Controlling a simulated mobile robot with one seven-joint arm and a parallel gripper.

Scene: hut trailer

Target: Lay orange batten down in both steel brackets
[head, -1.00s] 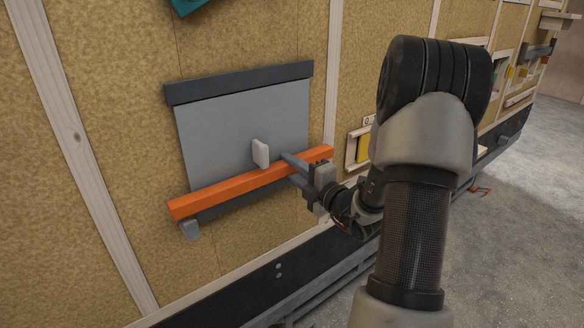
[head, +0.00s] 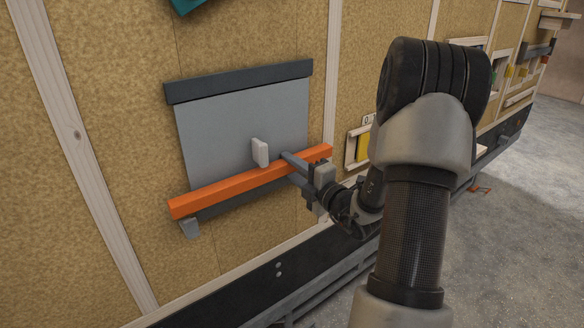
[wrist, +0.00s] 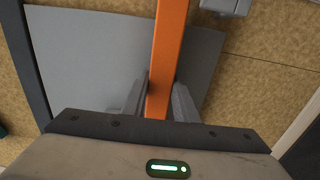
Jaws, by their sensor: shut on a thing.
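The orange batten (head: 225,190) runs lengthwise across the lower part of a grey panel, its right end higher in the head view. My gripper (head: 292,166) is shut on it near its right end. In the wrist view my gripper (wrist: 160,100) has one finger on each side of the batten (wrist: 168,50). One steel bracket (head: 190,228) shows just below the batten's left end. In the wrist view this bracket (wrist: 225,5) lies to the right of the batten, seemingly apart from it. I cannot make out the other bracket; my gripper and arm cover that area.
The grey panel (head: 235,125) hangs on the tan wall under a dark bar (head: 240,82). A pale block (head: 260,152) sticks out from the panel just above the batten. A wooden-framed yellow item (head: 362,148) is on the wall to the right. Open floor (head: 520,190) lies at right.

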